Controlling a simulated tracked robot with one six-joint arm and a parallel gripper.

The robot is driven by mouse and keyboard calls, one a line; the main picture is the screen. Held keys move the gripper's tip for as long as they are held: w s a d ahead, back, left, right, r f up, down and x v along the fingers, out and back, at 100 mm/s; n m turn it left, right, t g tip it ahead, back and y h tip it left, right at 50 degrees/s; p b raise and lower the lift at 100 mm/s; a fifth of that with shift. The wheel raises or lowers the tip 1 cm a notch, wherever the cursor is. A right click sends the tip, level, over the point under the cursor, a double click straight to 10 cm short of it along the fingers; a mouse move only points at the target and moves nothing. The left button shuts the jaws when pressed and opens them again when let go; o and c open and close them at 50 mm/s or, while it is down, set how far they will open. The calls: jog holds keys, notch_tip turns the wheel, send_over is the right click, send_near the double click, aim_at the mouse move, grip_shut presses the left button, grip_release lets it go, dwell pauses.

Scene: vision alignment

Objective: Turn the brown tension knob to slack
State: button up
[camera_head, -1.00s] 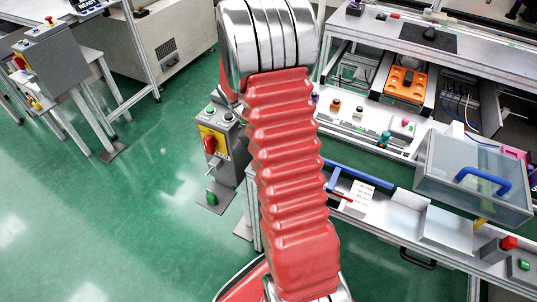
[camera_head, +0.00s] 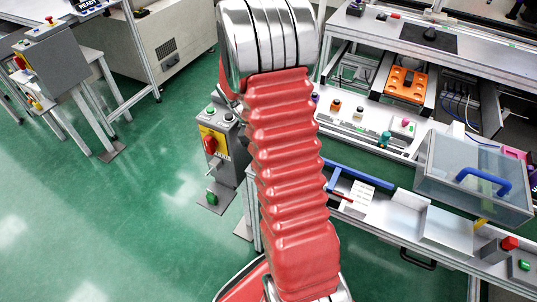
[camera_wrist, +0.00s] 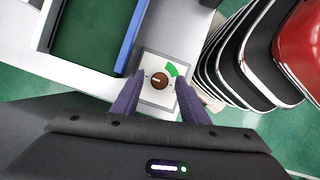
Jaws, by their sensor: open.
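The brown tension knob (camera_wrist: 160,84) is round with a light line across it that runs roughly sideways in the wrist view. It sits on a pale square plate (camera_wrist: 153,63) with a green arc (camera_wrist: 171,70) at its upper right. My gripper (camera_wrist: 160,77) is open, with one dark finger on each side of the knob. There is a visible gap between each finger and the knob in this view; I cannot tell the height of the fingertips over the plate. In the head view my gripper is hidden behind my red arm, and I cannot make out the brown knob there.
A blue bar (camera_wrist: 131,38) edges an opening left of the plate. In the head view, a clear box with a blue handle (camera_head: 483,181) stands on the right of the bench. A grey post with a red switch (camera_head: 210,144) stands left of my arm.

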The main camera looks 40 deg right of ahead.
jog(key=v, duration=1.3)
jog(key=shift+r, duration=0.25)
jog(key=shift+a, duration=0.1)
jog(key=s+a+r+m+t, duration=0.2)
jog(key=s+a, duration=0.3)
jog(key=a, duration=0.3)
jog(key=s+a+r+m+t+y, duration=0.1)
jog(key=s+a+r+t, duration=0.3)
jog(key=a, duration=0.4)
jog(key=s+a+r+m+t+y, duration=0.1)
jog(key=s+a+r+m+t, duration=0.2)
jog(key=s+a+r, duration=0.2)
jog(key=shift+s+a+r+t, duration=0.3)
jog(key=shift+s+a, duration=0.35)
jog(key=shift+a, duration=1.2)
